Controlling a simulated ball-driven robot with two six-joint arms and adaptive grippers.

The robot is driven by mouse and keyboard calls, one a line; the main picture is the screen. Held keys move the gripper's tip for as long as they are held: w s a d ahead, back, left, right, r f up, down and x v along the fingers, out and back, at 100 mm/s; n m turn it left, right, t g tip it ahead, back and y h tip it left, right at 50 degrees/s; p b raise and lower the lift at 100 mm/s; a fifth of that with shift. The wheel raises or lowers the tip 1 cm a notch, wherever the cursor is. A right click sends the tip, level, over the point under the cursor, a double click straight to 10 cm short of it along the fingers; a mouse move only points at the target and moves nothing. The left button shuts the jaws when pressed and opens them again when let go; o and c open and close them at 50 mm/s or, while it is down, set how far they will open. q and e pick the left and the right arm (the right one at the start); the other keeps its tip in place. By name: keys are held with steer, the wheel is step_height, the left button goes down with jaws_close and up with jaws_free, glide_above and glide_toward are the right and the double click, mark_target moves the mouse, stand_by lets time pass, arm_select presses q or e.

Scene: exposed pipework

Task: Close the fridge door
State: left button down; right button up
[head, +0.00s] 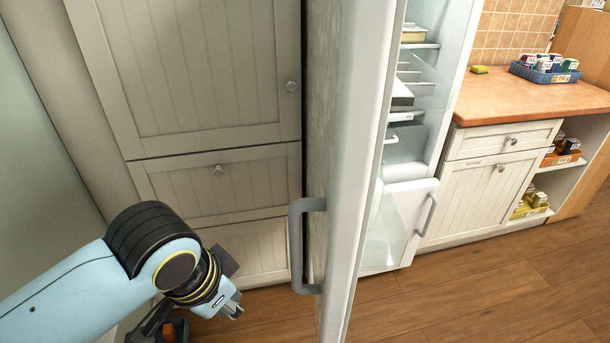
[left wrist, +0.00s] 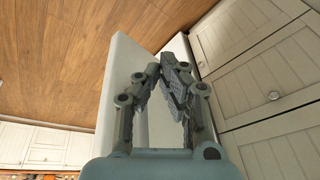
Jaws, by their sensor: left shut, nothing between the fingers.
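The fridge door (head: 365,150) stands open and is seen nearly edge-on in the middle of the head view. Its grey handle (head: 298,245) is on the left face. The fridge interior (head: 405,115), with white shelves and a few items, shows to the right of the door. My left gripper (head: 234,307) is at the lower left, left of the handle and apart from it. It is shut and empty. In the left wrist view, its fingers (left wrist: 163,72) are in front of the pale door (left wrist: 122,75). My right gripper is not in view.
Cream cabinets (head: 215,80) stand behind my left arm. A lower white panel with a handle (head: 427,215) is below the fridge shelves. A wooden counter (head: 520,98) with a blue basket (head: 544,72) is at the right. Wooden floor (head: 480,295) is clear at the lower right.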

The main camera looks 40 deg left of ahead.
arm_select(q)
steer(key=w+a+r+p+v, duration=0.1)
steer(key=w+p+v, duration=0.15)
steer(key=v, duration=0.95)
steer(key=m+t+h, duration=0.8)
steer(key=m+h, duration=0.1)
steer(key=h, duration=0.6)
glide_toward(322, 194)
steer(key=b+x, duration=0.2)
steer(key=x, duration=0.5)
steer(key=shift+w+f, duration=0.15)
steer(key=shift+w, duration=0.1)
